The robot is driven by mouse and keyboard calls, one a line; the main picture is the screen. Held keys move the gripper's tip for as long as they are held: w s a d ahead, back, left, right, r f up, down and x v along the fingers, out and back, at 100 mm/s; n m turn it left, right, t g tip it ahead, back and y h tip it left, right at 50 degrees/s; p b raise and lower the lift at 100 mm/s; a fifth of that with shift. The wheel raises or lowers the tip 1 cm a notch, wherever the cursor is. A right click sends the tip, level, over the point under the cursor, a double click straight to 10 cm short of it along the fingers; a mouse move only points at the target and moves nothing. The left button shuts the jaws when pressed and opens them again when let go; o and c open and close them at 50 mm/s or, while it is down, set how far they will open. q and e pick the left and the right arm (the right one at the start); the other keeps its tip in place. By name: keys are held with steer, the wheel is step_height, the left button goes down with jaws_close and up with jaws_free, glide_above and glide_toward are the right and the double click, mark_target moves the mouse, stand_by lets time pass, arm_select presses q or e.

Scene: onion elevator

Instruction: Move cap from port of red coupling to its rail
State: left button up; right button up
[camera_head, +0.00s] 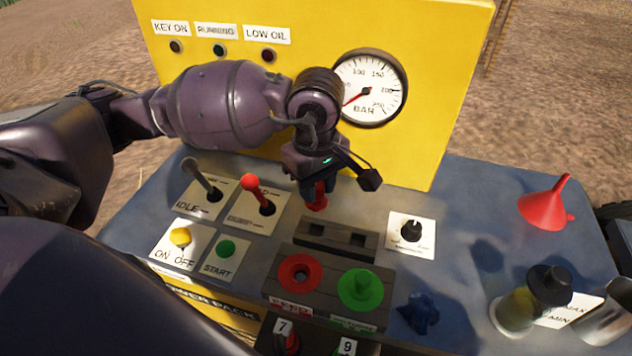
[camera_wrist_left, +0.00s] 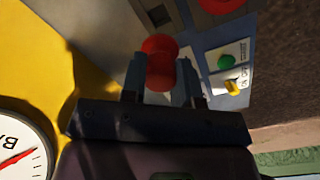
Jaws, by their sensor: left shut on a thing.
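My left gripper (camera_head: 319,187) is shut on a red cap (camera_head: 318,202), which hangs below the fingertips. In the left wrist view the red cap (camera_wrist_left: 160,65) sits between the two fingers. In the head view the cap appears at the back edge of the dark rail (camera_head: 312,231), which has two square slots; I cannot tell its height above the rail. In front of the rail is the red coupling (camera_head: 285,274), its port showing a dark hole and no cap on it.
A green coupling (camera_head: 360,290) with a green top is right of the red one. Red (camera_head: 251,181) and grey (camera_head: 190,164) levers stand left of the gripper. The yellow panel (camera_head: 440,60) rises behind. A black knob (camera_head: 411,231) and red funnel (camera_head: 546,207) are right.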

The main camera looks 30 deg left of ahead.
mark_target(316, 208)
arm_select(q)
steer(key=shift+f+b, duration=0.5)
steer(key=shift+f, duration=0.8)
steer(key=shift+w+f+b, duration=0.1)
steer(key=shift+f+b, duration=0.8)
steer(key=shift+f, duration=0.9)
steer(key=shift+f, duration=0.15)
steer(key=shift+a+f+b, duration=0.1)
steer(key=shift+f+b, duration=0.35)
steer(key=shift+b, duration=0.1)
